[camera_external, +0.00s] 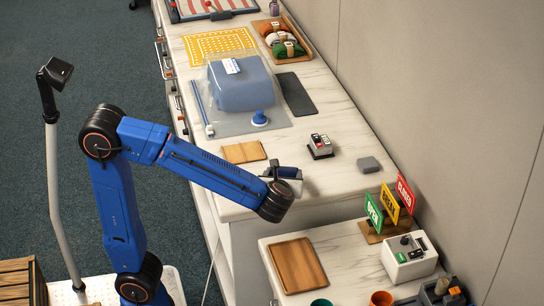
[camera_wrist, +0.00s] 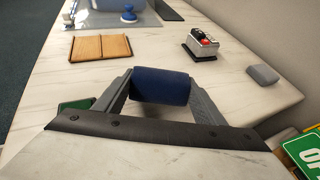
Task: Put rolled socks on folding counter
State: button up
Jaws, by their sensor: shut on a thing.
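The rolled socks (camera_wrist: 160,86) are a dark blue roll held crosswise between the two grey fingers of my gripper (camera_wrist: 160,99) in the wrist view. In the external view my gripper (camera_external: 284,178) hangs at the near end of a long white marble-topped counter (camera_external: 352,130), which I take to be the folding counter. The counter top (camera_wrist: 85,85) lies behind and below the socks in the wrist view. I cannot tell whether the socks touch it. In the external view my wrist and gripper mostly hide the socks.
A wooden board (camera_external: 243,152), a small grey-and-black device (camera_external: 320,146) and a grey block (camera_external: 368,165) lie around my gripper, with bare marble between them. Farther back is a bagged blue bundle (camera_external: 240,85). A lower counter (camera_external: 340,258) holds coloured signs (camera_external: 389,208) and a brown tray (camera_external: 298,265).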

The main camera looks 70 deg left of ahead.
jog(key=shift+f, duration=0.35)
jog(key=shift+f, duration=0.1)
jog(key=o, duration=1)
jog(key=shift+d+r, duration=0.1)
jog(key=shift+r, duration=0.1)
jog(key=v, duration=1.1)
jog(key=shift+s+d+r, duration=0.1)
jog(key=shift+s+d, duration=0.1)
jog(key=shift+d, duration=0.1)
